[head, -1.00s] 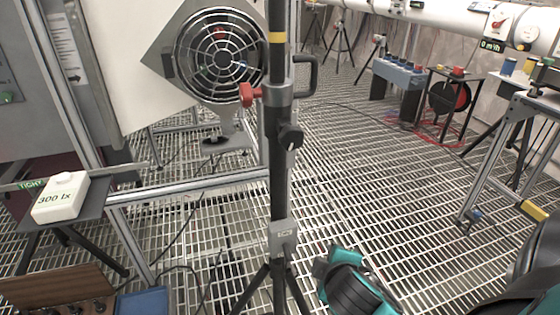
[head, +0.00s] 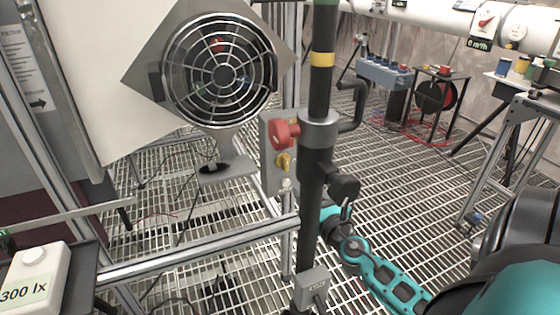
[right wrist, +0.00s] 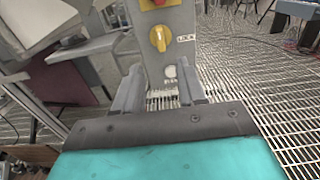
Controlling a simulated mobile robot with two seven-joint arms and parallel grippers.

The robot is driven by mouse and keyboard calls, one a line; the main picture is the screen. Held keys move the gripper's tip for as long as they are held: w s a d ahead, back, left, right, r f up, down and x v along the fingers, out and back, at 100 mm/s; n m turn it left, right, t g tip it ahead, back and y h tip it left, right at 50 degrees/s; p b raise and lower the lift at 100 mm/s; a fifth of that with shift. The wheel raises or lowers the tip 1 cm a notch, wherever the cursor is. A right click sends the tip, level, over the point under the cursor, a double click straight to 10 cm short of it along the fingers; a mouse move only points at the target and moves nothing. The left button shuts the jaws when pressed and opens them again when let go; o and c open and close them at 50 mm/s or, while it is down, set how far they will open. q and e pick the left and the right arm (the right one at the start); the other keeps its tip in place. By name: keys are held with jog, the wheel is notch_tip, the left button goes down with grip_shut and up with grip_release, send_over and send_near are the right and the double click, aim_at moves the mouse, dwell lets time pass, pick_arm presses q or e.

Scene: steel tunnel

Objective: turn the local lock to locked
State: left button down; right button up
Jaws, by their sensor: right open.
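A grey control box (right wrist: 162,20) stands in front of my right gripper. It carries a yellow rotary knob (right wrist: 160,38), with a small label beside it that is hard to read. Below is a small pale round fitting (right wrist: 170,71); I cannot tell which of the two is the local lock. In the head view the yellow knob (head: 284,162) shows just left of the dark pole, which hides part of the box. My right gripper (right wrist: 158,97) is open and empty, its fingers pointing at the box's lower part. In the head view its fingers are hidden. My left gripper is out of view.
A round fan (head: 222,72) is at upper left, and a white 300 lx box (head: 30,280) at lower left. Open grating (head: 420,185) lies to the right.

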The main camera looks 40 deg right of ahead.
aim_at(287, 165)
jog(key=x, duration=1.2)
jog(key=shift+c, duration=0.4)
grip_shut()
